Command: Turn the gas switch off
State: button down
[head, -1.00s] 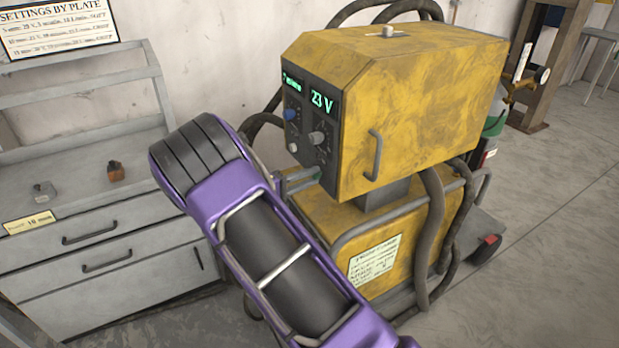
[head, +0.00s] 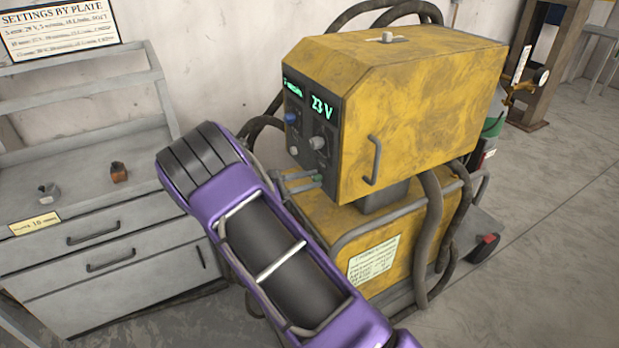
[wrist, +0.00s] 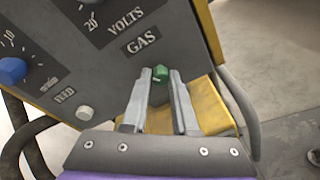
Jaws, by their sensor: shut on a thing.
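The gas switch (wrist: 160,72) is a small green knob under the GAS label on the dark panel of the yellow welding machine (head: 420,110). My gripper (wrist: 160,78) is shut on this knob, with one grey finger on each side of it. In the head view my gripper (head: 318,182) is at the lower edge of the panel, partly behind my purple arm. The knob is too small there to read its setting. The display (head: 321,107) reads 23 V.
A blue knob (wrist: 12,70), a pale FEED button (wrist: 84,113) and the VOLTS knob (wrist: 88,4) are close by on the panel. A grey cabinet (head: 110,235) with small blocks on top stands at left. Thick hoses (head: 430,235) hang beside the machine. Open floor is at right.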

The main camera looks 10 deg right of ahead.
jog(key=shift+n, duration=0.7)
jog(key=c, duration=0.7)
grip_release()
jog(key=shift+a, duration=0.1)
jog(key=v, duration=1.7)
jog(key=shift+a+r+b, duration=0.1)
jog(key=shift+a+b, duration=0.05)
jog(key=shift+b, duration=0.15)
